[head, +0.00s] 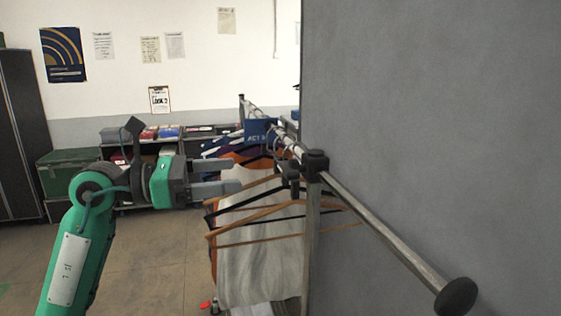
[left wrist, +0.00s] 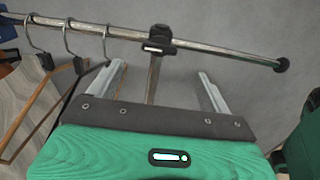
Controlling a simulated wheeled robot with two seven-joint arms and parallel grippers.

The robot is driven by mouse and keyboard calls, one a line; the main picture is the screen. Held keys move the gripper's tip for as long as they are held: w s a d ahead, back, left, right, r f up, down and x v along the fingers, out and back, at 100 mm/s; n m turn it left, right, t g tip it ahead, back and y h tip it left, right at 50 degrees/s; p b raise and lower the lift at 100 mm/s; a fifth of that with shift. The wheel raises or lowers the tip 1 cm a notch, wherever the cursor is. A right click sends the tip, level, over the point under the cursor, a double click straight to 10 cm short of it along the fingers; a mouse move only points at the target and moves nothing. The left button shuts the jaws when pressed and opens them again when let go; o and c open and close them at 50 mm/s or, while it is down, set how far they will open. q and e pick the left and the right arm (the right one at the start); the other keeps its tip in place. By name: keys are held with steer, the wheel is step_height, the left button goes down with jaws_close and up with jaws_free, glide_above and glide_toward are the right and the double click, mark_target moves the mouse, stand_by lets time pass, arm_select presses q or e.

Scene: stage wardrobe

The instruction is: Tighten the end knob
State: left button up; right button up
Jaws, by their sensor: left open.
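The clothes rail (head: 385,232) is a metal bar running from the back toward the lower right. A round black end knob (head: 456,296) caps its near end; it also shows in the left wrist view (left wrist: 282,65), at the right end of the bar. A black clamp (head: 316,163) joins the bar to an upright post (head: 311,235). My left gripper (head: 237,175) is open and empty, left of the clamp and well away from the end knob. In the left wrist view its two fingers stand apart, with the post showing between them. My right gripper is out of view.
Clothes on hangers (head: 262,235) hang from the rail beside my left gripper. A large grey panel (head: 430,110) stands to the right, behind the rail's near end. Low shelves (head: 135,147) and a green case (head: 70,178) stand at the back left. Floor (head: 150,250) is clear at the left.

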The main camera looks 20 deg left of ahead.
mark_target(282, 169)
arm_select(q)
steer(key=p+x, duration=0.3)
steer(key=x, duration=0.6)
steer(key=shift+w+d+r+p, duration=0.1)
steer(key=shift+p, duration=0.2)
steer(key=shift+w+d, duration=0.3)
steer(key=shift+d, duration=0.1)
steer(key=c, duration=1)
